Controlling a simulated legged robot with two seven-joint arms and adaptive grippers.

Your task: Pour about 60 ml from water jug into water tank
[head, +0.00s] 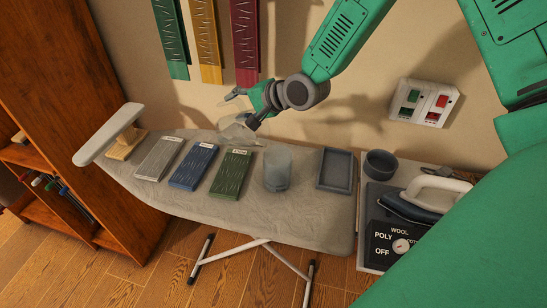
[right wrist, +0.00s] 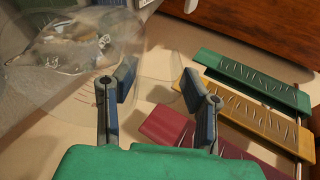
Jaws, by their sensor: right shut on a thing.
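The clear water jug (head: 238,131) hangs above the back of the ironing board, below my right gripper (head: 241,108). In the right wrist view the jug (right wrist: 75,55) is see-through, tilted in the picture, with some clear water inside. My right gripper (right wrist: 158,98) is shut on the jug; its fingers stand apart around a transparent part that is hard to make out. A translucent grey cylinder (head: 278,169), which looks like the water tank, stands upright on the board, right of and nearer than the jug. Its fill level is unclear. My left gripper is out of view.
Grey, blue and green labelled slabs (head: 231,175) lie left of the cylinder on the ironing board (head: 255,222). A grey tray (head: 335,170) is to its right, then a dark cup (head: 381,163) and an iron (head: 420,201). Coloured panels hang on the wall.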

